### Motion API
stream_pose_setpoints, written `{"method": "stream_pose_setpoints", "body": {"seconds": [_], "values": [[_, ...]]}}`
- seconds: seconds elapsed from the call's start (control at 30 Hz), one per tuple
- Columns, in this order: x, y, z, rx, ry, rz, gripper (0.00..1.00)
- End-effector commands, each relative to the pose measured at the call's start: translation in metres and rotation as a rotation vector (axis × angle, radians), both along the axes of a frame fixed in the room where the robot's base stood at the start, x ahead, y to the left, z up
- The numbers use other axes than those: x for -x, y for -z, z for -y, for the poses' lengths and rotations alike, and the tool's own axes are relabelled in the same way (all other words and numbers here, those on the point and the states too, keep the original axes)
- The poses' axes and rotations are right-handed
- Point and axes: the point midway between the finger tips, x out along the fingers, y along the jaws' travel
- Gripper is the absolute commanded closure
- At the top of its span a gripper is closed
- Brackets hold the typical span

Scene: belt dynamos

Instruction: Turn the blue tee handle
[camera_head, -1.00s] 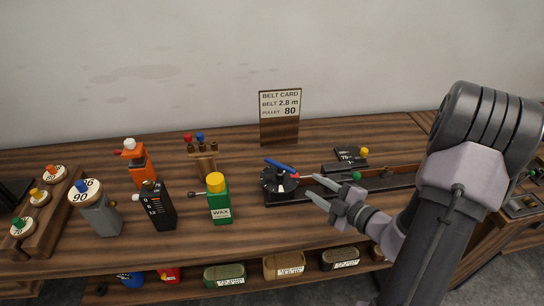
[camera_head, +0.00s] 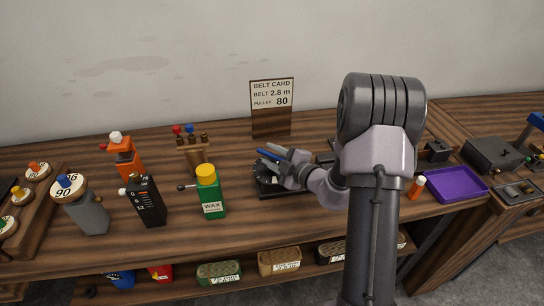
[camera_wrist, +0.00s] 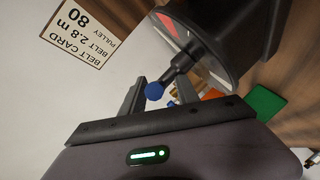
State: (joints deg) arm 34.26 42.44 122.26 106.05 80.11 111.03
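The blue tee handle (camera_head: 267,148) stands over the black round dial unit (camera_head: 268,190) on the bench, partly hidden by my gripper. In the wrist view its rounded blue end (camera_wrist: 154,91) shows on a dark rod below a dark round housing with a red and white face (camera_wrist: 185,38). My gripper (camera_head: 283,156) is at the handle in the head view. In the wrist view its two fingers (camera_wrist: 158,84) are apart, one on each side of the blue end, with visible gaps. I cannot tell whether either finger touches the handle.
The belt card (camera_head: 271,105) stands just behind the dial unit. A green wax bottle (camera_head: 210,192) is close on the left, with a black box (camera_head: 146,201) beyond it. A purple tray (camera_head: 456,186) and an orange cylinder (camera_head: 416,187) lie to the right. My arm hides part of the bench.

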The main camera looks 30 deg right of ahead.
Motion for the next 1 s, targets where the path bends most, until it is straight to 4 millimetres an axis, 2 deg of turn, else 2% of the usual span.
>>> {"method": "stream_pose_setpoints", "body": {"seconds": [0.03, 0.2, 0.23, 0.43, 0.53, 0.73, 1.0], "values": [[0.0002, -0.0001, 0.0001, 0.000, 0.000, 0.000, 0.65], [0.0003, 0.0000, 0.0002, 0.000, 0.000, 0.000, 0.98], [0.0003, -0.0001, 0.0001, 0.000, 0.000, 0.000, 1.00], [0.0001, -0.0018, 0.0007, 0.000, -0.015, -0.001, 1.00], [-0.0004, -0.0070, 0.0015, -0.001, -0.096, 0.000, 1.00], [0.0004, -0.0041, 0.0001, 0.001, -0.259, 0.001, 1.00], [0.0009, -0.0005, -0.0003, 0.001, -0.280, 0.001, 1.00]]}}
